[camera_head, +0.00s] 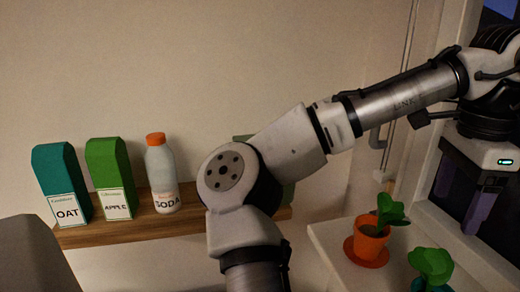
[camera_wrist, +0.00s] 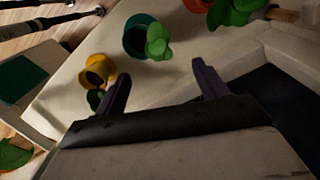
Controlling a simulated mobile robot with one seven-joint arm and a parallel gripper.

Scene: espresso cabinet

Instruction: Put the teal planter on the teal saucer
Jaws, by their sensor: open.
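The teal planter (camera_wrist: 130,40) stands on a pale ledge beyond my fingertips in the wrist view, its green plant leaning right. In the head view only a sliver of it shows at the bottom edge, under its leaves (camera_head: 432,262). My gripper (camera_head: 455,213) is open and empty, its purple fingers pointing down above the ledge. In the wrist view my gripper (camera_wrist: 160,82) has nothing between its fingers, and the teal planter is ahead of them, apart. I cannot make out a separate teal saucer in either view.
An orange planter (camera_head: 371,230) sits on an orange saucer on the ledge (camera_head: 335,237). A yellow planter (camera_wrist: 97,72) stands near my left finger. A wooden shelf (camera_head: 130,230) holds an OAT carton (camera_head: 62,180), a green carton (camera_head: 108,178) and a SODA bottle (camera_head: 162,175).

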